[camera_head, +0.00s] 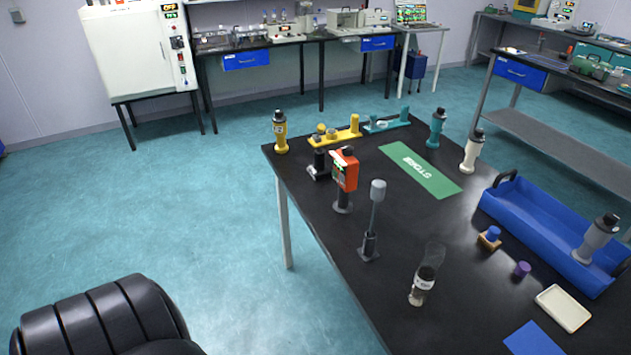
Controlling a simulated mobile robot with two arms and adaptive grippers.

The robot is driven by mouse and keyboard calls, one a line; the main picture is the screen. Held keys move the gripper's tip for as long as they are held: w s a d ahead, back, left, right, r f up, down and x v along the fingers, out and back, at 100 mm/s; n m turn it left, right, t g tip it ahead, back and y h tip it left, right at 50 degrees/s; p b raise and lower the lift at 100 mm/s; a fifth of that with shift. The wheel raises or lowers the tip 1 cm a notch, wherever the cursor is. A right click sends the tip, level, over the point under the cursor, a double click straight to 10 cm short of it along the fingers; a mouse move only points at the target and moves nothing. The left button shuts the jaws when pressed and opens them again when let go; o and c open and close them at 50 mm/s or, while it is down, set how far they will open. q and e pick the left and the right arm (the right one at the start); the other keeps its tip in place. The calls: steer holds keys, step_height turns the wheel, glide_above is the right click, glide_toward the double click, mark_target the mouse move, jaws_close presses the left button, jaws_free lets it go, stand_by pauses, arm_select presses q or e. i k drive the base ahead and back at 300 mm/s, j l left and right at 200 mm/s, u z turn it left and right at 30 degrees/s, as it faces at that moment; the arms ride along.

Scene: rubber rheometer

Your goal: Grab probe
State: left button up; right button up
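Several probe-like handled tools stand on the black table; I cannot tell which one is the task's probe. A grey cylinder-headed probe (377,191) stands upright on a thin rod in a dark base near the table's left edge. A yellow tool (280,132) stands at the far left corner, a teal one (436,128) and a white one (472,151) at the far side. A grey one (597,238) leans in the blue tray (522,221) at the right. Neither of my grippers is in view.
An orange device (344,171) on a stand, a yellow rack (335,133), a green mat (421,171) and a dark-filled clear jar (422,286) stand on the table. A white dish (563,308) lies near right. A black ribbed chair-like shape (98,322) fills the lower left.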

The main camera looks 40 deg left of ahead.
mark_target(377, 188)
steer(key=u, duration=0.95)
